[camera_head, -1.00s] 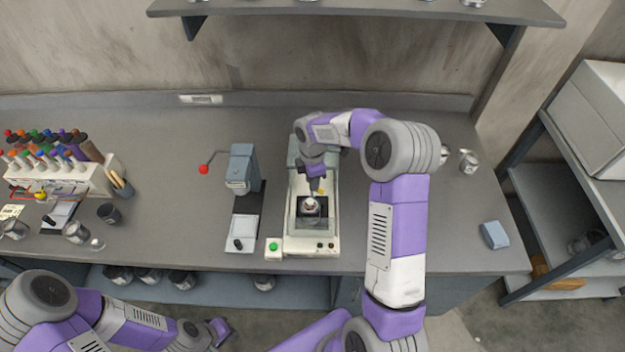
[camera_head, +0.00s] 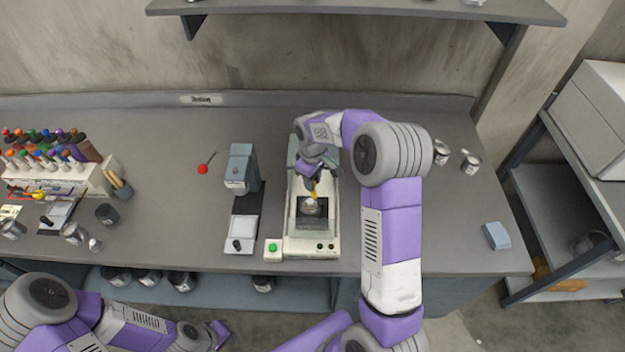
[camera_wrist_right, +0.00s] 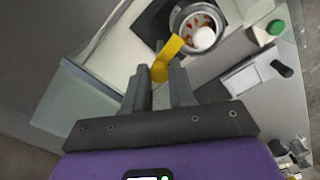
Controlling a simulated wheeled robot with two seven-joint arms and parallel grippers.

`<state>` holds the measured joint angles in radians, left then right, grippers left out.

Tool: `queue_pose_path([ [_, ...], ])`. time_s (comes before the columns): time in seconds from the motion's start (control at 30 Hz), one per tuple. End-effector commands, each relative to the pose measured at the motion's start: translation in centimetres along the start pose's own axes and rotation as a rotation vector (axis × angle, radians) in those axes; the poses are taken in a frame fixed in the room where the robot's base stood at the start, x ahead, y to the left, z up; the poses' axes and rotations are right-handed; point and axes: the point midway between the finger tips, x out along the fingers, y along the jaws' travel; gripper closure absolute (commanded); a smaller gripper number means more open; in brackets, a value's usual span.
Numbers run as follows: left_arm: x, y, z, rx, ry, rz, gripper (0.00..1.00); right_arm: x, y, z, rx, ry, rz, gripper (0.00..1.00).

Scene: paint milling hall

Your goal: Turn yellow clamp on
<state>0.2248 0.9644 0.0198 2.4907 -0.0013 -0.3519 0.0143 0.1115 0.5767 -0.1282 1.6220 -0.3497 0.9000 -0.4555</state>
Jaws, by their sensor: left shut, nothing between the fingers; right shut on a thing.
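The yellow clamp (camera_wrist_right: 168,52) is a small lever beside a round metal can (camera_wrist_right: 198,22) with a white and red-orange inside. My right gripper (camera_wrist_right: 162,88) is shut on the clamp's near end, and the lever points from the fingertips toward the can. In the head view the yellow clamp (camera_head: 316,194) shows just below my right gripper (camera_head: 313,184), over the dark square bay of the pale machine (camera_head: 300,245). My left gripper (camera_head: 219,333) is shut and empty at the lower left, in front of the bench.
A green button (camera_head: 273,247) sits on a small box left of the machine. A grey press with a red-knobbed lever (camera_head: 203,169) stands further left. Loose cans (camera_head: 470,161) and a blue block (camera_head: 495,235) are on the right of the bench.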

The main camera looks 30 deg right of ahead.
Motion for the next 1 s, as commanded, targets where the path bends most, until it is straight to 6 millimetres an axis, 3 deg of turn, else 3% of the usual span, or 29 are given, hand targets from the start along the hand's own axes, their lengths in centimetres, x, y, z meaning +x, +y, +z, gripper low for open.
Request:
queue_pose_path([
  [0.4, 0.09, -0.03, 0.00, 0.000, 0.000, 0.000, 1.00, -0.09, 0.04, -0.03, 0.201, 0.001, 0.002, 1.00],
  [0.97, 0.10, -0.03, 0.00, 0.000, 0.000, 0.000, 1.00, -0.09, 0.07, -0.03, 0.234, 0.002, 0.001, 1.00],
  [1.0, 0.10, -0.04, -0.01, 0.000, 0.000, 0.000, 1.00, -0.09, 0.07, -0.03, 0.234, 0.002, 0.001, 0.74],
])
